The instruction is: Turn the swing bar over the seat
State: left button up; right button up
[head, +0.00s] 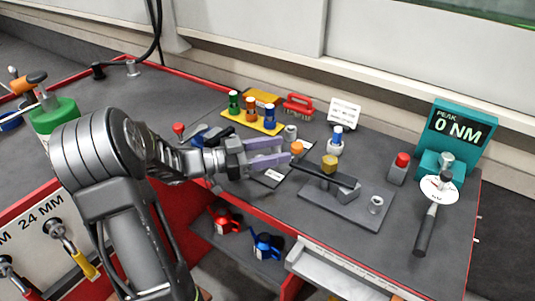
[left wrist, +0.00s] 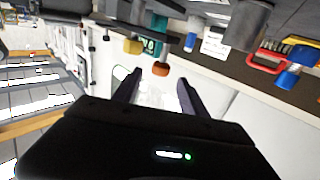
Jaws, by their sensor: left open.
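The dark swing bar (head: 322,178) runs from a block on a grey base plate (head: 330,212) toward the upper left. An orange knob (head: 297,147) shows at its far-left end, and a yellow knob (head: 329,162) stands behind it. A small metal ring, apparently the seat (head: 376,204), sits on the plate's right part, clear of the bar. My left gripper (head: 288,151) is open, its fingertips just left of the orange knob. In the left wrist view the orange knob (left wrist: 160,69) appears beyond and between the open fingers (left wrist: 157,86). My right gripper is not in view.
Behind are a yellow tray (head: 250,121) with coloured pegs, a red-topped post (head: 400,165) and a teal "0 NM" display (head: 457,130). A torque wrench (head: 430,220) lies at right. Red and blue clamps (head: 265,244) sit on a lower shelf in front.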

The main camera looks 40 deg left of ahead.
pick_arm(q)
jog(key=shift+v, duration=1.05)
